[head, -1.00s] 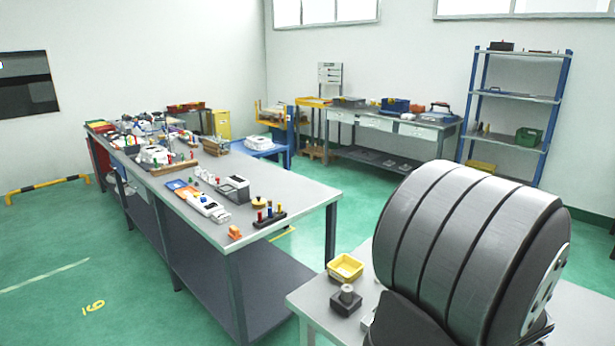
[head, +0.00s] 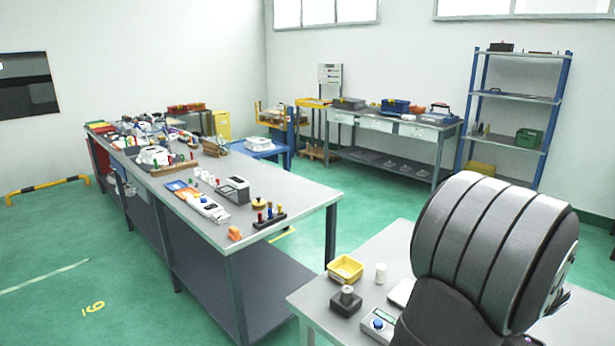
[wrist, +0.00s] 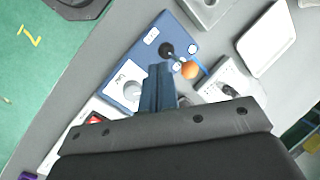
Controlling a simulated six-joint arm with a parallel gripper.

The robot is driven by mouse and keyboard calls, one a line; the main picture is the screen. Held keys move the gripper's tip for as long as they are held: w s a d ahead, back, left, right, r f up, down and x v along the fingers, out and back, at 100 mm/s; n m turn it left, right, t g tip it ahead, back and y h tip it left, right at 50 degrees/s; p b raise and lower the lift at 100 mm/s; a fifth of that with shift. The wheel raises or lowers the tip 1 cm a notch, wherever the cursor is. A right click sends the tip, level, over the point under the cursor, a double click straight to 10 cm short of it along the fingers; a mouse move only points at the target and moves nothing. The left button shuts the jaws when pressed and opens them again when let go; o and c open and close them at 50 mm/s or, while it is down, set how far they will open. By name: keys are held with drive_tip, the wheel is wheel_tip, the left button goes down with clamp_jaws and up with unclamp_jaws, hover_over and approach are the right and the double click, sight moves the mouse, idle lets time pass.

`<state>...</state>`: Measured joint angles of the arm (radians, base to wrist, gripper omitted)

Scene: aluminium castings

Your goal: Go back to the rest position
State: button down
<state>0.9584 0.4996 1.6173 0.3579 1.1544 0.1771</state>
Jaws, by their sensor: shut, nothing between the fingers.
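My gripper (wrist: 159,88) shows in the wrist view, its two fingers together with nothing between them. It points down over a bench top that carries several devices. A blue device (wrist: 150,58) with a dial, a black knob and an orange ball lies beneath and beyond the fingertips. In the head view the large dark ribbed part at the lower right is my own arm; it covers part of the near table, and my gripper is not visible there.
The near table (head: 385,250) holds a yellow bin (head: 345,268), a dark block with a knob (head: 346,300), a white cylinder (head: 381,273) and a device with a blue knob (head: 378,325). A long cluttered workbench (head: 290,190) stands to the left. Green floor (head: 60,250) is open at far left.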

drive_tip(key=d+r+g+y, duration=0.1)
drive_tip(key=d+r+g, duration=0.1)
drive_tip(key=d+r, duration=0.75)
drive_tip(key=shift+s+a+f+t+h, duration=0.1)
drive_tip(key=shift+a+f+t+h, duration=0.3)
drive_tip(key=shift+a+f, duration=1.35)
drive_tip(key=shift+s+a+f+t+h, duration=0.15)
drive_tip(key=shift+a+f+t, duration=0.3)
drive_tip(key=shift+a+f, duration=1.25)
drive_tip(key=shift+s+a+f+t+h, duration=0.1)
drive_tip(key=shift+a+f+t+h, duration=0.3)
drive_tip(key=shift+a+f, duration=1.35)
drive_tip(key=shift+s+a+f+t+h, duration=0.3)
drive_tip(key=shift+s+a+t+h, duration=0.2)
drive_tip(key=shift+a, duration=0.25)
drive_tip(key=s+r, duration=0.7)
drive_tip(key=shift+s+d+t+h, duration=0.25)
drive_tip(key=shift+d+t+h, duration=0.1)
